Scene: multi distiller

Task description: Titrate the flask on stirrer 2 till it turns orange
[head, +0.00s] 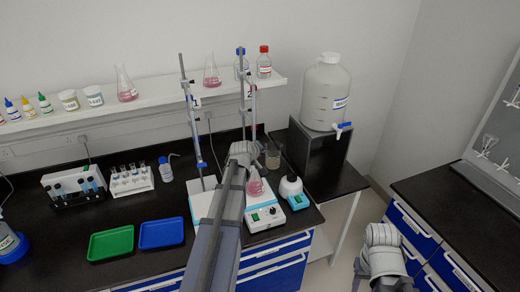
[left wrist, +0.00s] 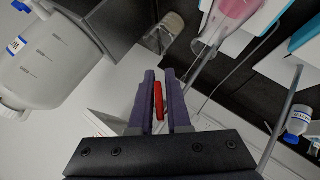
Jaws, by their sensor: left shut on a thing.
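The flask (head: 254,187) on stirrer 2 (head: 265,218) holds pink liquid, and part of it shows in the left wrist view (left wrist: 238,8). The burette on the stand marked 2 (head: 253,98) rises above it. My left gripper (head: 243,152) is at the burette's height, over the flask, and its arm hides part of the burette and stirrer. In the left wrist view my left gripper (left wrist: 160,75) is shut on a small red handle (left wrist: 158,101), seemingly the burette's stopcock. My right gripper (head: 382,234) is low at the right, away from the stirrers; its jaws cannot be made out.
Another burette stand marked 1 (head: 187,95) stands to the left. A large jug (head: 326,92) sits on a black stand. Green (head: 111,258) and blue (head: 161,247) trays lie at front left.

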